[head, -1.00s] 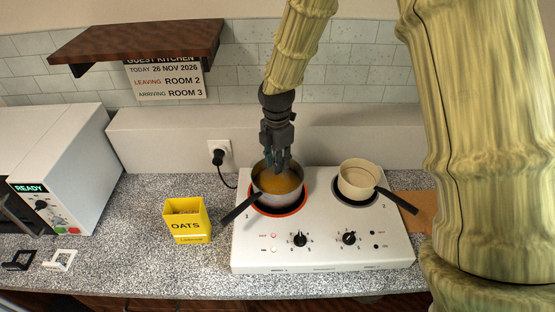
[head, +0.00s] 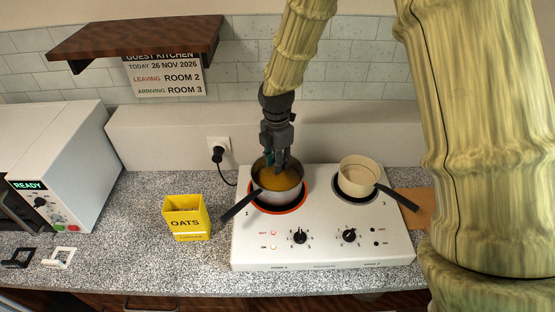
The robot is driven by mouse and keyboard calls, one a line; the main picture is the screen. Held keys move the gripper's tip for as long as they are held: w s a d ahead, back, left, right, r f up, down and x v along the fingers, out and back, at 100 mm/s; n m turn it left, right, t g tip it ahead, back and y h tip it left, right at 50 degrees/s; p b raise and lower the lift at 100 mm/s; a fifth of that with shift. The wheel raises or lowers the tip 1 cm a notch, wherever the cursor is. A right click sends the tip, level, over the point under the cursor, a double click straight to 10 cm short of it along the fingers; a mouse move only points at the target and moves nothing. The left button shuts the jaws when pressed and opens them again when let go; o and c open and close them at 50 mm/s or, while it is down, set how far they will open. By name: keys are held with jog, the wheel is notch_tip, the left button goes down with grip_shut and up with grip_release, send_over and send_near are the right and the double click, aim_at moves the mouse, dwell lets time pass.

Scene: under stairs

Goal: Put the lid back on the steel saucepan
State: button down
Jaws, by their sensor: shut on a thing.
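The steel saucepan (head: 258,187) stands on the left hob ring, its dark handle pointing to the front left. A round amber surface (head: 285,179) fills its mouth; I cannot tell whether this is the lid or the contents seen through it. My gripper (head: 277,166) points down over the back middle of the pan. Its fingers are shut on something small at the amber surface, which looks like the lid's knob. The fingers hide most of it. No separate lid shows on the counter.
A cream pan (head: 359,177) with a dark handle stands on the right ring of the white hob (head: 324,232). A yellow oats box (head: 187,225) is left of the hob. A microwave (head: 62,165) stands at far left, and a wooden shelf (head: 140,40) hangs above.

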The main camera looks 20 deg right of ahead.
jog(key=shift+f, duration=0.1)
jog(key=c, duration=0.6)
grip_release()
jog(key=shift+r+p, duration=0.95)
jog(key=shift+r, duration=2.05)
